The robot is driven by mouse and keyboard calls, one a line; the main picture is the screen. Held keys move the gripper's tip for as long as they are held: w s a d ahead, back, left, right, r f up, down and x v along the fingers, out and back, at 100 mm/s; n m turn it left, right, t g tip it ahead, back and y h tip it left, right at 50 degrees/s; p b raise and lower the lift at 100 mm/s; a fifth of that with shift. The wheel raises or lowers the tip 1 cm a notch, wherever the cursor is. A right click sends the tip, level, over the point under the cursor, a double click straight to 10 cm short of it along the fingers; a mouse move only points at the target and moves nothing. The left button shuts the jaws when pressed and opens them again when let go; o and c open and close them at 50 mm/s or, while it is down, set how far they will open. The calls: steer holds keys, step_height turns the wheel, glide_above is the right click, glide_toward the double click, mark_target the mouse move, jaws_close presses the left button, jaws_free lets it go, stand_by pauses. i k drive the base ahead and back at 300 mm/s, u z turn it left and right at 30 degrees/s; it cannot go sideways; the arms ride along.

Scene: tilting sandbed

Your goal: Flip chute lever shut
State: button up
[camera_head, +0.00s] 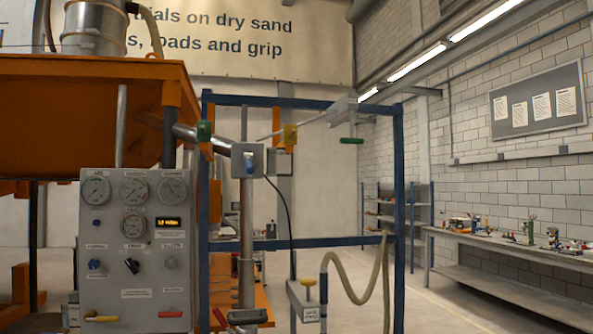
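Several coloured handles show, and I cannot tell for sure which is the chute lever. A green handle (351,140) lies level under a grey fitting (343,108) at the top right of a blue frame. A yellow T-handle (309,283) stands on a grey box lower down. A red lever (219,317) is tilted at the bottom edge. I cannot make out my gripper in this view.
A grey gauge panel (135,237) stands at the left below an orange bed (85,105). A workbench (500,242) runs along the right wall. Floor between frame and bench looks clear.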

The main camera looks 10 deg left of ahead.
mark_target(248, 157)
steer(key=z, duration=2.2)
steer(key=k, duration=1.2)
steer(key=u, duration=2.25)
steer(key=i, duration=1.15)
